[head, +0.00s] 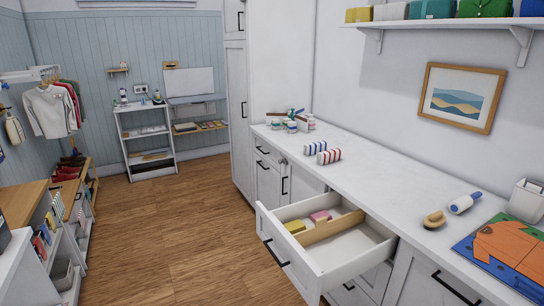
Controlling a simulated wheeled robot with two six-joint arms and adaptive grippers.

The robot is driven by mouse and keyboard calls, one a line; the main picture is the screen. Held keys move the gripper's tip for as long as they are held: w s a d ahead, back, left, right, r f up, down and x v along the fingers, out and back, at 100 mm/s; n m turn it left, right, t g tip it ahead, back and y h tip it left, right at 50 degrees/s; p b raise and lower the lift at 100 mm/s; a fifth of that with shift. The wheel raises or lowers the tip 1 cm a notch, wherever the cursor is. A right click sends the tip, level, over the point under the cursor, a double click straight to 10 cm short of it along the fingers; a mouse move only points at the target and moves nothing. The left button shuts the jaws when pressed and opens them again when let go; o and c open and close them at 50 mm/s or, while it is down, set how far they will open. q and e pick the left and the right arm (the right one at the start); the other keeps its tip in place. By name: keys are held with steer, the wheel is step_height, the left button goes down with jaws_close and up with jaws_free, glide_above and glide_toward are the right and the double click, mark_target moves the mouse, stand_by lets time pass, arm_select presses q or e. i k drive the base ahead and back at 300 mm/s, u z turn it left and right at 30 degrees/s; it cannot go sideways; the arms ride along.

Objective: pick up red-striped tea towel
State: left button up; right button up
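Two small folded striped cloths lie side by side on the white counter, near the middle of the head view. The nearer one (329,156) shows red stripes on white. The farther one (314,148) is also striped, with bluish and reddish bands; its exact colours are too small to tell. Neither of my grippers shows in the head view, so their state and distance from the cloths are not visible.
A drawer (357,270) stands open below the counter (377,180), holding a yellow item (294,227) and a pink item (320,216). Several bottles and jars cluster behind the cloths. A brush (434,219) and lint roller (465,203) lie right. The wooden floor (190,220) is clear.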

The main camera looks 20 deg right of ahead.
mark_target(328, 156)
steer(key=u, duration=0.05)
steer(key=i, duration=4.8)
steer(key=z, duration=4.7)
